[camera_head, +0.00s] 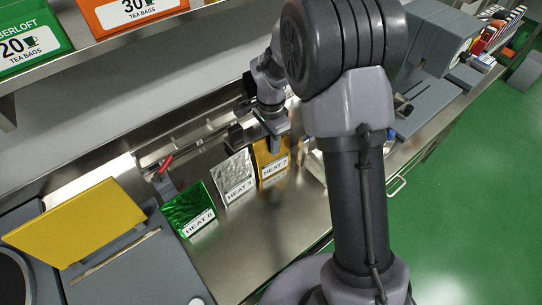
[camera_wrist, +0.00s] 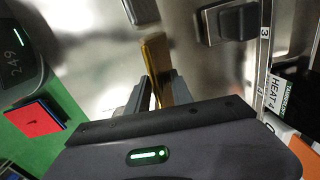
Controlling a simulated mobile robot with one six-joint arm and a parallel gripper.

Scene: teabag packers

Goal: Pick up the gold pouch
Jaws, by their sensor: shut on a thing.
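The gold pouch (camera_head: 272,158) stands upright on the steel counter at the right end of a row of pouches, with a white label that appears to read HEAT 7. My gripper (camera_head: 274,141) comes down on its top edge from above. In the wrist view the gold pouch (camera_wrist: 154,56) shows as a narrow edge-on strip between the two fingers of my gripper (camera_wrist: 158,92), which are shut on it. Part of the pouch is hidden by the fingers and gripper body. I cannot tell whether its base touches the counter.
A silver pouch (camera_head: 234,173) stands just left of the gold one, and a green pouch (camera_head: 188,211) further left. A red-handled lever (camera_head: 165,163) is behind them. A yellow panel (camera_head: 78,222) is at the far left. The steel counter (camera_head: 262,225) in front is clear.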

